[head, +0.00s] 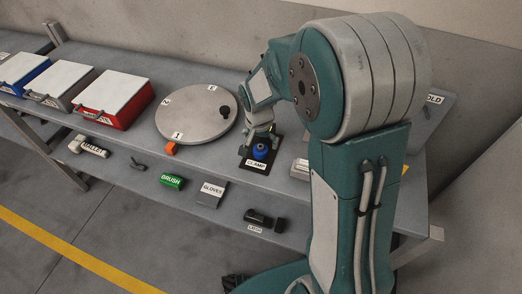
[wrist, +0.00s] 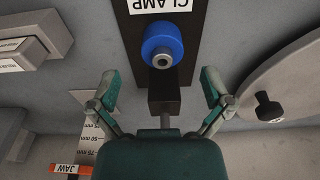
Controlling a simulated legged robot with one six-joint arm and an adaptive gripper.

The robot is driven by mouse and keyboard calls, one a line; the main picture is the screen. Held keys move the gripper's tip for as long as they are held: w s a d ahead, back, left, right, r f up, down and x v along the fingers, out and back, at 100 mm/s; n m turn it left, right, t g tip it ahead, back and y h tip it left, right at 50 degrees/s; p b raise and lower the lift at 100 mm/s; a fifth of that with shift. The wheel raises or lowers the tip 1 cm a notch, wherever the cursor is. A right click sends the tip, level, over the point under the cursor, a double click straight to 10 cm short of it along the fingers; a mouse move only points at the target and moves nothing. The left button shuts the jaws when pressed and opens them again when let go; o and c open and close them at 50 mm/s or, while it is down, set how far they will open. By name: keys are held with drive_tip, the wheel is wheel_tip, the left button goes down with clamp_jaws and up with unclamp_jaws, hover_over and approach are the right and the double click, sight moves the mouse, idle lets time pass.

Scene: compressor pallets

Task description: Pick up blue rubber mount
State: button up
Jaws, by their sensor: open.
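The blue rubber mount (head: 260,152) sits on the dark clamp plate (head: 246,163), at the front of the bench in the head view. In the wrist view the mount (wrist: 155,33) is a blue round body with a grey metal end facing the camera, on the dark plate (wrist: 183,75) beside the CLAMP label. My gripper (wrist: 161,88) is open and empty, its two green fingers spread either side of the plate. The mount lies ahead of the fingertips, not between them. In the head view my gripper (head: 262,132) hangs just above and behind the mount.
A round numbered turntable (head: 198,118) with a black knob (wrist: 268,107) stands close beside the plate. Red (head: 125,117), grey and blue lidded bins stand at the left. A small orange block (head: 171,148) lies near the bench edge. A lower shelf holds labelled tools.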

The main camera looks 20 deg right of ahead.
sight(260, 147)
drive_tip(key=f, duration=0.4)
drive_tip(key=shift+w+a, duration=0.2)
drive_tip(key=shift+d+f, duration=0.15)
drive_tip(key=shift+f, duration=0.05)
drive_tip(key=shift+d, duration=0.1)
drive_tip(key=shift+c, duration=1)
drive_tip(key=c, duration=1)
drive_tip(key=shift+c, duration=0.2)
